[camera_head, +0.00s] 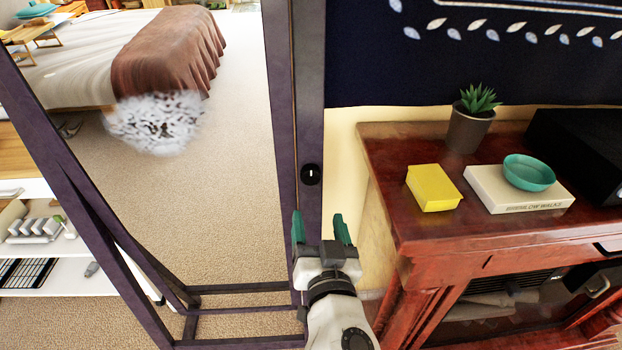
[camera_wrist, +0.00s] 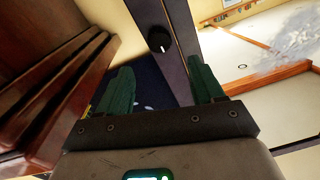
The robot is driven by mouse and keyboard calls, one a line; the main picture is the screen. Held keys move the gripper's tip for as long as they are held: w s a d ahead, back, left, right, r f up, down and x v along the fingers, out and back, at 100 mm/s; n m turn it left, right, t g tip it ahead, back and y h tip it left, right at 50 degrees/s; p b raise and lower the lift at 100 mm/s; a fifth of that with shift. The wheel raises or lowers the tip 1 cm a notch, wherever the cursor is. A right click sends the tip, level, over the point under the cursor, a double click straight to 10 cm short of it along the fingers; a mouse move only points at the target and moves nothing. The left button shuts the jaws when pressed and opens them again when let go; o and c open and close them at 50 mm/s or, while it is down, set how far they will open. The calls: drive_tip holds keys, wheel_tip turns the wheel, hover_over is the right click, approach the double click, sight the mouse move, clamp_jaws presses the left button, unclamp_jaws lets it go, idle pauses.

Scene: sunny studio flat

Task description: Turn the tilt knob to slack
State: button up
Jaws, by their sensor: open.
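The tilt knob (camera_head: 311,174) is a small round black knob with a short white mark, on the right post of a dark purple standing mirror frame (camera_head: 310,90). In the head view the mark stands roughly upright. The knob also shows in the wrist view (camera_wrist: 158,40), beyond and between the fingertips. My gripper (camera_head: 319,222) is open and empty, with its two green fingers apart. In the head view it is just below the knob, not touching it. In the wrist view my gripper (camera_wrist: 160,82) has the post between its fingers. No slack label is readable.
A red-brown wooden cabinet (camera_head: 385,165) stands close on the right, bearing a yellow box (camera_head: 433,187), a book (camera_head: 500,195), a teal bowl (camera_head: 529,173) and a potted plant (camera_head: 468,128). The mirror glass (camera_head: 230,210) left of the post reflects a bed and carpet.

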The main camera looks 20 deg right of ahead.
sight(311, 180)
drive_tip(key=p+x, duration=0.2)
drive_tip(key=x, duration=0.8)
drive_tip(key=shift+w, duration=0.1)
drive_tip(key=c, duration=1.1)
